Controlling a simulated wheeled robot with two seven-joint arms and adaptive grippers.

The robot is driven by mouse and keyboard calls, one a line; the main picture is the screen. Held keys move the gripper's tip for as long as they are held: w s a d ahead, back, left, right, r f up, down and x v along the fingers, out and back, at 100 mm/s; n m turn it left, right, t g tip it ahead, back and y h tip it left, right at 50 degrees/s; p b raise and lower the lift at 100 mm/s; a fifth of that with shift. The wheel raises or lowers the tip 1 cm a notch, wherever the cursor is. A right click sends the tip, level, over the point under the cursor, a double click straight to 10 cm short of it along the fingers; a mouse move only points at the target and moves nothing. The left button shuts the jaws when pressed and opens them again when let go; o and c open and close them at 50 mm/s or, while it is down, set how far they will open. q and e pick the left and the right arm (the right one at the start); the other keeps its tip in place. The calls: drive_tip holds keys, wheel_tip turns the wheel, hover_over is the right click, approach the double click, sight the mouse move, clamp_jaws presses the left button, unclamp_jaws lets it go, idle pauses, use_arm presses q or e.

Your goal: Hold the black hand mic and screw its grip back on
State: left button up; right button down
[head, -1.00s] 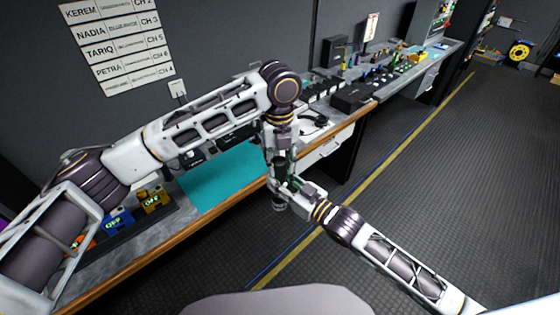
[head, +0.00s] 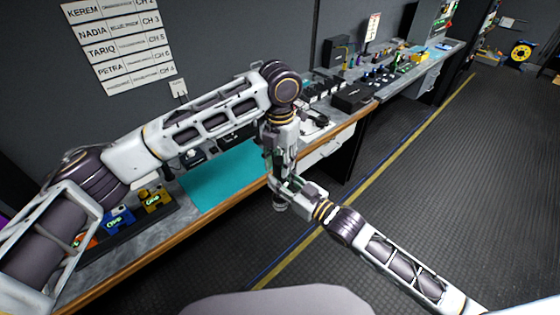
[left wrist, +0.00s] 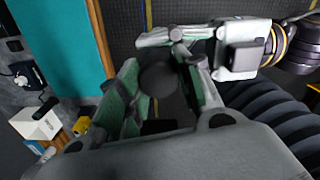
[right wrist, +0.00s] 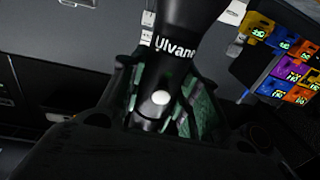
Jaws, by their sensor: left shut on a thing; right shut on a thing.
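The black hand mic (right wrist: 174,46) shows in the right wrist view, with white lettering and a pale round button. My right gripper (right wrist: 158,112) is shut on its body near the button. In the head view the mic's dark end (head: 279,205) hangs below my right gripper (head: 287,186). My left gripper (head: 277,163) comes down from above, close to the right one. In the left wrist view its green-padded fingers (left wrist: 158,95) are shut around a dark round end (left wrist: 158,78), apparently the mic's grip. The joint between grip and body is hidden.
A teal mat (head: 222,176) lies on the wood-edged bench beside the grippers. Coloured packs (head: 118,218) stand at its left end, a black box (head: 352,97) farther along. The mic is held beyond the bench's front edge, over dark floor (head: 420,190) with open room.

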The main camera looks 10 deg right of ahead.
use_arm(q)
drive_tip(key=m, duration=0.4)
drive_tip(key=shift+w+m, duration=0.15)
drive_tip(key=shift+m, duration=0.15)
drive_tip(key=o, duration=0.9)
drive_tip(key=shift+c, duration=0.2)
drive_tip(key=shift+r, duration=2.25)
drive_tip(key=shift+c, duration=0.4)
